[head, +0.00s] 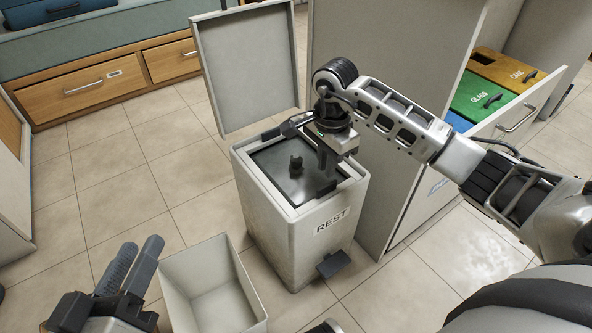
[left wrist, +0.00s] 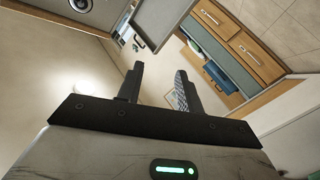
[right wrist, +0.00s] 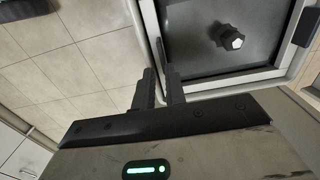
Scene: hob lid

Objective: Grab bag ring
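The bin marked REST (head: 318,228) stands open, its lid (head: 247,70) raised behind it. A dark, glossy surface (head: 275,172) fills its top, seemingly the bag. A small black knob-like piece (head: 296,165) stands up from its middle, probably the bag ring. The right wrist view shows this piece (right wrist: 230,37) at upper right with a pale end. My right gripper (head: 326,165) points down over the bin's right side, right of the piece and apart from it. My left gripper (head: 138,255) is open and empty at lower left.
An empty, open white container (head: 212,285) stands on the floor left of the bin, near my left gripper. A cabinet with an open drawer of GLASS (head: 482,100) and CANS (head: 505,70) compartments stands right. Tiled floor at left is clear.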

